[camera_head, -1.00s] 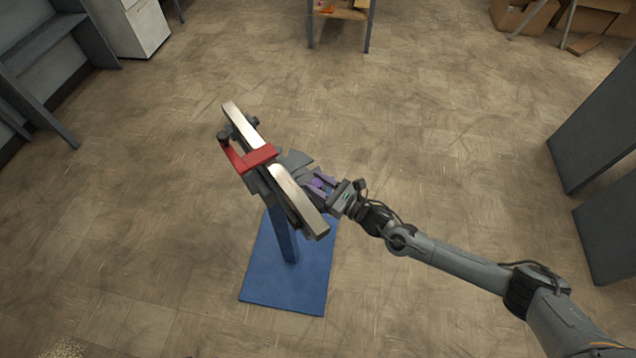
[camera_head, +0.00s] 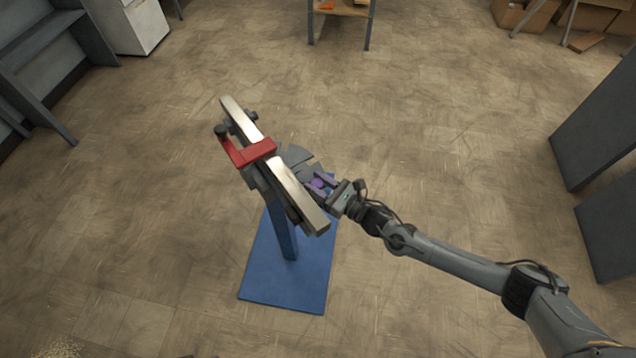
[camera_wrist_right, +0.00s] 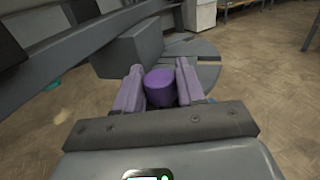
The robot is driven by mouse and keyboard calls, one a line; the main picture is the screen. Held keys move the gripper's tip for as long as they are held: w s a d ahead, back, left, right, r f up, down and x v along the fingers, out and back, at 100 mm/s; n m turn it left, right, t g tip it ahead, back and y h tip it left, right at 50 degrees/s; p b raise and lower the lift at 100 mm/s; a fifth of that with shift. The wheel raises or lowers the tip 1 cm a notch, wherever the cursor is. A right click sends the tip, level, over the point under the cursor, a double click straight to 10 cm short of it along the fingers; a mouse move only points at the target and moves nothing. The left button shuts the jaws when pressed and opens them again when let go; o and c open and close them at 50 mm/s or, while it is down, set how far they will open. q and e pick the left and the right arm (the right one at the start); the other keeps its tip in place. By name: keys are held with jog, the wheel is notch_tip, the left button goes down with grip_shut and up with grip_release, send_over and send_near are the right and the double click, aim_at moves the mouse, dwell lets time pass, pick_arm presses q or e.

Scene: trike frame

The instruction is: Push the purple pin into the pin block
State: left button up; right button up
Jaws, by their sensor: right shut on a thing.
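The purple pin (camera_head: 318,184) is a short, round-ended cylinder, and it also shows in the right wrist view (camera_wrist_right: 160,88). My right gripper (camera_head: 319,186) is shut on it, with a finger on each side in the wrist view (camera_wrist_right: 160,85). The pin is beside the trike frame on its stand. A grey block (camera_wrist_right: 138,54), which looks like the pin block, lies just beyond the pin in the wrist view. I cannot tell whether the pin's far end touches or enters it. My left gripper is not in view.
The frame's pale metal bar (camera_head: 297,199) and a red clamp (camera_head: 248,152) sit left of my gripper. A blue post stands on a blue base plate (camera_head: 288,280). The surrounding floor is clear.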

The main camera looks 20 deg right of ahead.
jog(key=o, duration=1.2)
jog(key=p+v, duration=0.3)
jog(key=v, duration=0.7)
jog(key=shift+s+d, duration=0.25)
jog(key=shift+s, duration=0.05)
